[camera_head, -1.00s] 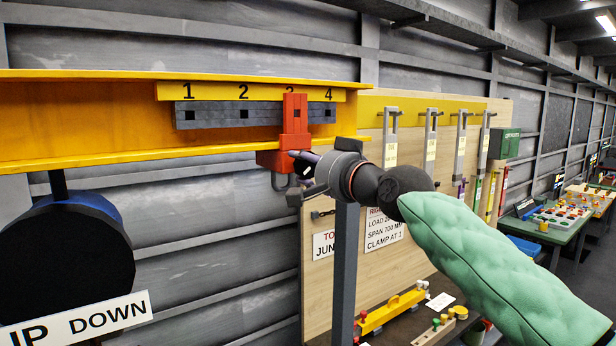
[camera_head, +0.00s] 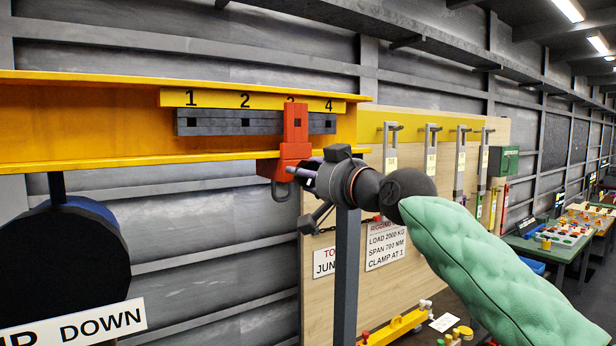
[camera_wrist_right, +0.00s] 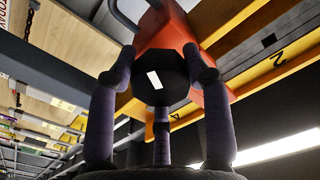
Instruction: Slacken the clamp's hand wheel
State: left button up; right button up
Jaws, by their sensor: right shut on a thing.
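The red clamp (camera_head: 294,130) hangs on the yellow beam (camera_head: 90,120) at the number 3 mark, with a grey hook loop (camera_head: 281,190) below it. The clamp's black hand wheel (camera_wrist_right: 160,78) shows in the right wrist view, with a white mark on its face. My right gripper (camera_head: 312,184) is at the clamp's lower right side. In the wrist view its fingers stand around the wheel and are shut on it. In the head view the gripper hides the wheel. My left gripper is not in view.
A grey notched bar (camera_head: 220,122) runs along the beam under numbers 1 to 4. A dark post (camera_head: 345,270) stands just below my right gripper. A wooden board (camera_head: 440,215) with hanging links and signs is behind my arm. A black drum (camera_head: 60,265) hangs at the left.

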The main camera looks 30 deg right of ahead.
jog(key=shift+w+a+f, duration=0.2)
jog(key=shift+w+f, duration=0.15)
jog(key=shift+f, duration=0.4)
jog(key=o, duration=1)
jog(key=shift+o, duration=0.7)
jog(key=shift+s+d+r, duration=0.1)
jog(key=shift+s+d, duration=0.05)
jog(key=shift+s, duration=0.05)
jog(key=shift+r, duration=0.2)
jog(key=shift+s+r, duration=0.15)
jog(key=shift+s, duration=0.45)
jog(key=s, duration=1)
jog(key=shift+s+d, duration=0.35)
jog(key=shift+d, duration=0.1)
jog(key=shift+f, duration=0.2)
